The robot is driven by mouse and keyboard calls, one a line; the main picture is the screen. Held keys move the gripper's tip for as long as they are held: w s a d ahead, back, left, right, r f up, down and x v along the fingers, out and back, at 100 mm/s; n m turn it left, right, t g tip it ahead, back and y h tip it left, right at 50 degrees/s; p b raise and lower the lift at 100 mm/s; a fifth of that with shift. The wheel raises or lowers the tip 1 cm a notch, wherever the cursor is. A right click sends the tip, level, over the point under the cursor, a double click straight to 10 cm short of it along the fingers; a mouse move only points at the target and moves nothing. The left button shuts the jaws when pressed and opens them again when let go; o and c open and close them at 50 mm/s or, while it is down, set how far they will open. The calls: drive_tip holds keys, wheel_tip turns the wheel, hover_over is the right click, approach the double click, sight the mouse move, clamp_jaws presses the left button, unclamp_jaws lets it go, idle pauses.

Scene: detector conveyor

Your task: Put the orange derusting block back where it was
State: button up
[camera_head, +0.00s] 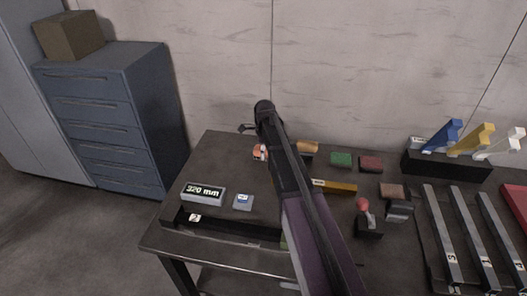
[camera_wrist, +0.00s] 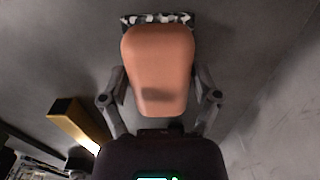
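The orange block (camera_wrist: 158,65) fills the middle of the wrist view, with a black-and-white patterned strip (camera_wrist: 157,19) at its far end. My gripper (camera_wrist: 161,86) has one finger on each side of it, the pads close against its sides. It looks shut on the block. In the head view, a small orange and white thing (camera_head: 259,153), likely the same block, shows at the back left of the table, below the end of my arm. My arm partly covers that area, and the gap under the block cannot be judged.
Right of my arm are a tan block (camera_head: 307,147), a green block (camera_head: 341,159), a dark red block (camera_head: 371,164) and a yellow bar (camera_head: 340,188). A 320 mm display (camera_head: 203,193) stands at the front left. The back-left tabletop is mostly clear, with the wall behind.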

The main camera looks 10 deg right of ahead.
drive_tip(key=shift+r, duration=0.15)
idle(0.4)
wheel_tip(320, 180, up, 12)
drive_tip(key=p, duration=1.2)
idle(0.8)
drive_tip(key=s+n, duration=2.2)
drive_tip(key=s, duration=0.4)
drive_tip(key=shift+s, duration=0.2)
